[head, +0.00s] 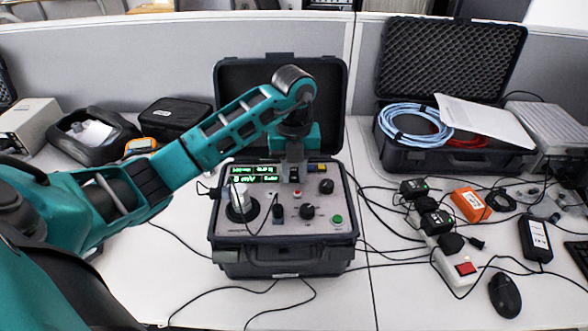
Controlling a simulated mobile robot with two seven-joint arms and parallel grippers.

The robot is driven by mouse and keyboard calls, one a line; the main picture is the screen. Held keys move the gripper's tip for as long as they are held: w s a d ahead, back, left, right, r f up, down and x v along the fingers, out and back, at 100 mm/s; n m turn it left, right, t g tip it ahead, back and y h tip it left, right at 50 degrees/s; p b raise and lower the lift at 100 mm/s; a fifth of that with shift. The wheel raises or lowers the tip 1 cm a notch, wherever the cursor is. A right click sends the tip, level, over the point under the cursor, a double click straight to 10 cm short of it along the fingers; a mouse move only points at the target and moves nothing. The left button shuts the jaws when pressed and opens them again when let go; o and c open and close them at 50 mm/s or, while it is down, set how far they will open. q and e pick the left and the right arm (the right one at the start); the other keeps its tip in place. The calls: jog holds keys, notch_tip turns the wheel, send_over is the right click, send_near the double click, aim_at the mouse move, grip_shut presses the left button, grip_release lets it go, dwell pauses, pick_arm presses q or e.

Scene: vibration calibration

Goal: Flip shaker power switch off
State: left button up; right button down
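The shaker (284,265) is a black open case with a grey panel, standing in the middle of the desk. Its panel carries a lit green display (254,174), several black knobs, a green button (338,219) and a small red part (297,194). A silver cylinder stands on a round black mount (241,207) at the panel's left. I cannot tell which part is the power switch. My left gripper (293,176) points down over the upper middle of the panel, just right of the display. Its fingertips are small and their opening is unclear. My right gripper is not in view.
An open black case (440,160) with blue cable and paper stands at the back right. A power strip (455,270) with a red switch, adapters, an orange box (471,205) and a mouse (504,295) lie at the right. Thin cables cross the desk. The front left is mostly clear.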

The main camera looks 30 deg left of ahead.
pick_arm(q)
grip_shut()
jog(key=shift+w+a+r+g+h, duration=0.1)
jog(key=shift+w+a+g+h, duration=0.1)
jog(key=shift+g+h, duration=0.3)
jog(key=shift+w+a+r+g+h, duration=0.15)
jog(key=shift+g+h, duration=0.15)
jog(key=shift+g, duration=0.3)
jog(key=shift+d, duration=0.1)
jog(key=o, duration=0.5)
grip_release()
jog(key=shift+s+f, duration=0.1)
jog(key=shift+f, duration=0.05)
